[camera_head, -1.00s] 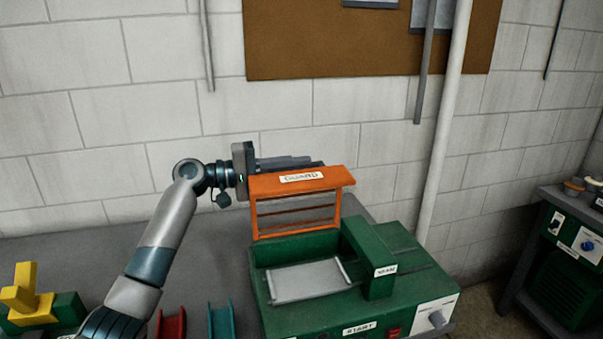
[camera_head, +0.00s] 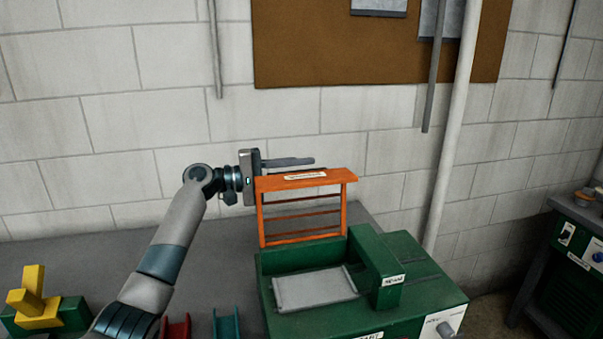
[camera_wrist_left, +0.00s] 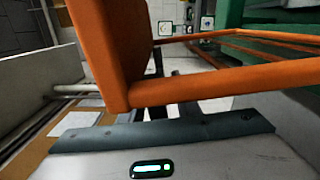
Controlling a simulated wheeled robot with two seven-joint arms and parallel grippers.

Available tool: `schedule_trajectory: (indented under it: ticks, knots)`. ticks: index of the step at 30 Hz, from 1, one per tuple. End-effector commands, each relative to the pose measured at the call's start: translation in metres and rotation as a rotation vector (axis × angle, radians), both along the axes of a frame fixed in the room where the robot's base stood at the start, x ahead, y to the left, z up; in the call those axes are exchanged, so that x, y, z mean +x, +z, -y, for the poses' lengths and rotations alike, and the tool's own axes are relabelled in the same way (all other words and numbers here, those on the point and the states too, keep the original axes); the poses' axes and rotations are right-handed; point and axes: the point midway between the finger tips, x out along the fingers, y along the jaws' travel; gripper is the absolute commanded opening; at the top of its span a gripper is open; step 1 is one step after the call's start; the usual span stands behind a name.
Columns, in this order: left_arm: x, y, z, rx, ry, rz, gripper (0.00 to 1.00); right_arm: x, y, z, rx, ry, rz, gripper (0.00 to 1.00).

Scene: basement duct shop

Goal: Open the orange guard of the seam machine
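The seam machine (camera_head: 420,288) is green and stands on the grey bench. Its orange guard (camera_head: 352,205) stands raised, about upright, at the back of the machine above the open bed with its grey plate (camera_head: 315,288). My left gripper (camera_head: 312,161) is at the guard's upper left, its fingers pointing right just behind and above the top bar. In the left wrist view the orange guard (camera_wrist_left: 230,84) crosses close in front of the gripper and partly hides the fingers. Whether they touch it or how far apart they are is unclear. My right gripper is out of view.
A yellow piece on a green block (camera_head: 36,300) is at the lower left. Red (camera_head: 176,328) and teal (camera_head: 226,322) channels lie left of the machine. The block wall and a white pipe (camera_head: 452,130) are behind. Another green machine (camera_head: 572,255) stands at the far right.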

Motion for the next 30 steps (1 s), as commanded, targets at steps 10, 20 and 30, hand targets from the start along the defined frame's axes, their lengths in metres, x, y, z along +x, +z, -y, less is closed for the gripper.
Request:
schedule_trajectory:
  ticks: [10, 20, 30]
  knots:
    - [-0.001, -0.002, -0.003, 0.001, -0.001, -0.001, 0.3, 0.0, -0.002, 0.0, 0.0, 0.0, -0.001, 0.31]
    - [-0.012, -0.005, -0.037, 0.001, 0.002, 0.0, 0.3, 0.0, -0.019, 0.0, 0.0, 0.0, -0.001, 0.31]
    - [-0.033, -0.005, -0.102, 0.001, 0.002, 0.001, 0.3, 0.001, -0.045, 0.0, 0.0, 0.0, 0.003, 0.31]
